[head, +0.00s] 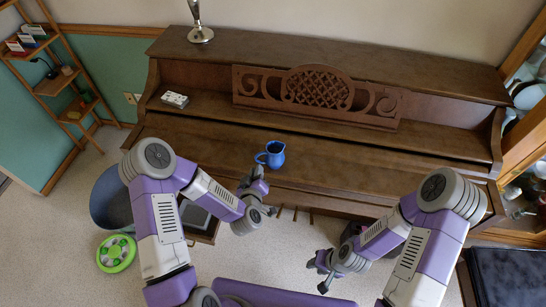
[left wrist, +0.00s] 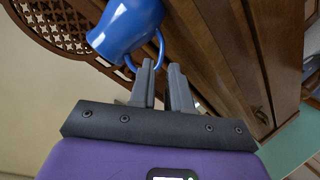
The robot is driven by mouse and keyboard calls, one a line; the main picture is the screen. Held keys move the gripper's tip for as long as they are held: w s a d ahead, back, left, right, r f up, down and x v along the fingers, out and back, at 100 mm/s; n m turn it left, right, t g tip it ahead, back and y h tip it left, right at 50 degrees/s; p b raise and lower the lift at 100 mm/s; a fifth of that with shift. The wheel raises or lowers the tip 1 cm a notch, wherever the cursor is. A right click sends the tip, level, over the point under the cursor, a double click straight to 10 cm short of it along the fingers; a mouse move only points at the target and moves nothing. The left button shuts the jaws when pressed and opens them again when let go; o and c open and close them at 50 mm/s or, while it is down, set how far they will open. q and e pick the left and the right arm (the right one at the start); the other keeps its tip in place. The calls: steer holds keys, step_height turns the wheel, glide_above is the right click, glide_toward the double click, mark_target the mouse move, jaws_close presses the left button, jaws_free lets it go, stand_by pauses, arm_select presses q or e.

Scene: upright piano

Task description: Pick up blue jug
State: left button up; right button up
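The blue jug (head: 275,155) stands upright on the piano's closed lid, left of its middle, with its handle toward the left. It shows at the top of the left wrist view (left wrist: 124,27), with its looped handle close to the fingertips. My left gripper (head: 258,173) is just in front and left of the jug. In the left wrist view its two dark fingers (left wrist: 161,68) are apart with a narrow gap and nothing clearly between them. Whether a finger touches the handle cannot be told. My right gripper (head: 318,275) is low in front of the piano, apart from the jug, fingers spread.
The upright piano (head: 380,165) has a carved music stand (head: 317,90) behind the jug. A small white box (head: 175,99) lies at its left, and a silver candlestick (head: 200,34) stands on top. The lid right of the jug is clear. A blue bin (head: 108,200) stands on the floor at left.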

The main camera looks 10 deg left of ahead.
mark_target(259, 162)
arm_select(q)
steer(key=x, duration=0.4)
steer(key=shift+w+f, duration=0.2)
steer(key=shift+w, duration=0.05)
jaws_close()
steer(key=shift+r, duration=0.15)
stand_by(1.0)
